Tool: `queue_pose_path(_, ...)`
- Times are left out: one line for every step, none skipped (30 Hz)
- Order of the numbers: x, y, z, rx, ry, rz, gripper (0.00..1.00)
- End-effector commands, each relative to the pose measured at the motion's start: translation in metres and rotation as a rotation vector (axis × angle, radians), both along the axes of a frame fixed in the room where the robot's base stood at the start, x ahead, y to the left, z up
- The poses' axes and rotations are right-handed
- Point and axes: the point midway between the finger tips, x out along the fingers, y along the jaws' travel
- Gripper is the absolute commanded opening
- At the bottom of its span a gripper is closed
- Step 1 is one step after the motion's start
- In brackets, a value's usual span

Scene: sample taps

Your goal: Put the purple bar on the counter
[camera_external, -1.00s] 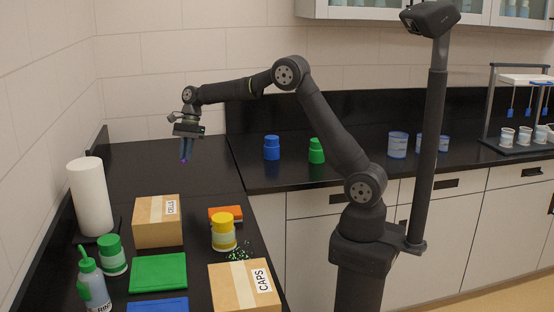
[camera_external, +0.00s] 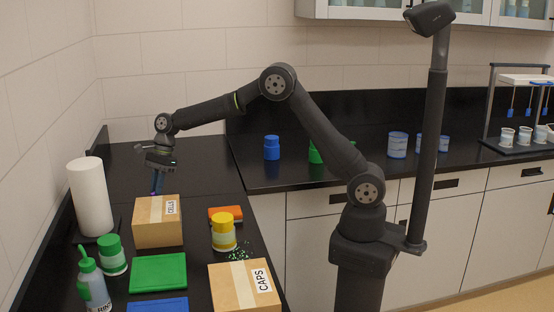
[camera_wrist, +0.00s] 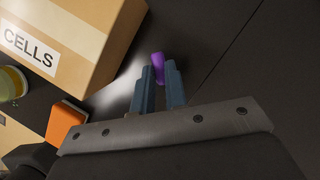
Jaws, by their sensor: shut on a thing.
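The purple bar (camera_wrist: 158,66) is between the two blue fingertips of my gripper (camera_wrist: 160,84) in the wrist view, and the fingers are shut on it. In the external view my gripper (camera_external: 157,186) points down over the black counter (camera_external: 200,175), just behind the CELLS box (camera_external: 150,222). Only a small bit of purple shows at the fingertips there. I cannot tell whether the bar touches the counter. The CELLS box also shows beside the fingers in the wrist view (camera_wrist: 70,35).
A paper towel roll (camera_external: 91,197) stands left. The counter behind my gripper is clear.

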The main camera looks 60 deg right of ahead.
Motion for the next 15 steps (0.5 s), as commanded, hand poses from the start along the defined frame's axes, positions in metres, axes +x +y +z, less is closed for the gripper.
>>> queue_pose_path(0.0, 0.009, -0.006, 0.0, 0.001, 0.001, 0.0)
queue_pose_path(0.001, 0.013, -0.008, 0.0, 0.0, 0.001, 0.0)
queue_pose_path(0.001, 0.017, -0.01, 0.0, -0.001, 0.001, 0.0)
queue_pose_path(0.001, 0.02, -0.012, 0.0, -0.001, 0.001, 0.0)
queue_pose_path(0.001, 0.022, -0.013, 0.0, -0.001, 0.001, 0.0)
queue_pose_path(0.002, 0.023, -0.014, 0.0, -0.001, 0.0, 0.0)
queue_pose_path(0.002, 0.024, -0.015, 0.0, -0.001, 0.0, 0.0)
queue_pose_path(0.002, 0.024, -0.017, 0.0, 0.0, -0.001, 0.0)
queue_pose_path(0.001, 0.024, -0.02, -0.001, 0.001, -0.001, 0.0)
queue_pose_path(0.001, 0.024, -0.023, -0.001, 0.001, -0.001, 0.0)
queue_pose_path(0.001, 0.024, -0.027, -0.001, 0.002, -0.001, 0.0)
queue_pose_path(0.002, 0.024, -0.033, -0.001, 0.002, -0.001, 0.0)
queue_pose_path(0.001, 0.024, -0.037, -0.001, 0.002, -0.001, 0.0)
queue_pose_path(0.001, 0.023, -0.042, -0.001, 0.002, -0.001, 0.0)
queue_pose_path(0.001, 0.023, -0.048, -0.001, 0.002, -0.001, 0.0)
